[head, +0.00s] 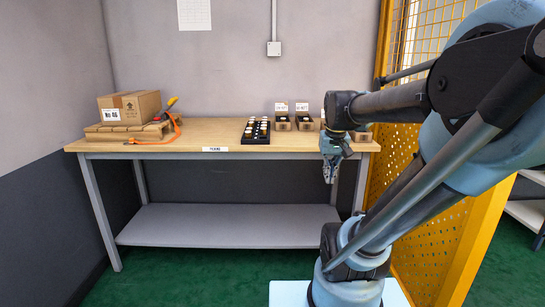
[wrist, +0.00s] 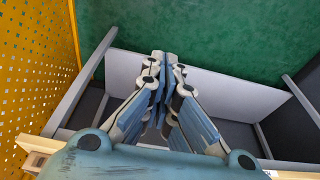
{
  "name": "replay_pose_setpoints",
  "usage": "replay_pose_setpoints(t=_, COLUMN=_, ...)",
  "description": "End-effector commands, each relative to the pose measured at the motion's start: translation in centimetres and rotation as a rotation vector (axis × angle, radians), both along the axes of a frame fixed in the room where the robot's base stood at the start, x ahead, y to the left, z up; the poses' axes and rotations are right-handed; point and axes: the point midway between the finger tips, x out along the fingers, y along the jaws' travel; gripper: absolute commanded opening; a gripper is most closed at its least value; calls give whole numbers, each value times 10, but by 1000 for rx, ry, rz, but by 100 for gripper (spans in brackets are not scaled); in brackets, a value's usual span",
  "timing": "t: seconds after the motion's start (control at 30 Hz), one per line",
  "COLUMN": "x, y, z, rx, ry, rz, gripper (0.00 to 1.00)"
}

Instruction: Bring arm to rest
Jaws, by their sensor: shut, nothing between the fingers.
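My gripper (head: 330,172) hangs pointing down in front of the right end of the wooden workbench (head: 215,146) in the head view. In the wrist view my gripper (wrist: 165,62) has its fingertips together with nothing between them. Below it the wrist view shows the grey lower shelf (wrist: 215,93) of the bench and the green floor. My arm comes in from the right side of the head view and is bent over toward the bench.
A cardboard box (head: 130,105) sits on a wooden pallet at the bench's left, beside an orange strap (head: 173,130). A black tray (head: 256,131) and small bins (head: 304,122) stand farther right. A yellow mesh fence (head: 400,150) borders the right. The lower shelf looks empty.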

Motion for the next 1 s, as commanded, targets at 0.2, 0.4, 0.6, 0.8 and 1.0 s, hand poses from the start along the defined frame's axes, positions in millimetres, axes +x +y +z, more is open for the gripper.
replay_pose_setpoints(t=0.2, x=-62, y=0, z=-55, rx=-1, ry=11, rz=2, gripper=0)
replay_pose_setpoints(t=0.4, x=-101, y=0, z=-97, rx=-1, ry=19, rz=4, gripper=0)
replay_pose_setpoints(t=0.6, x=-116, y=-1, z=-116, rx=-1, ry=22, rz=4, gripper=0)
replay_pose_setpoints(t=0.8, x=-117, y=-1, z=-117, rx=-1, ry=23, rz=4, gripper=0)
replay_pose_setpoints(t=1.0, x=-117, y=-1, z=-117, rx=-1, ry=23, rz=4, gripper=0)
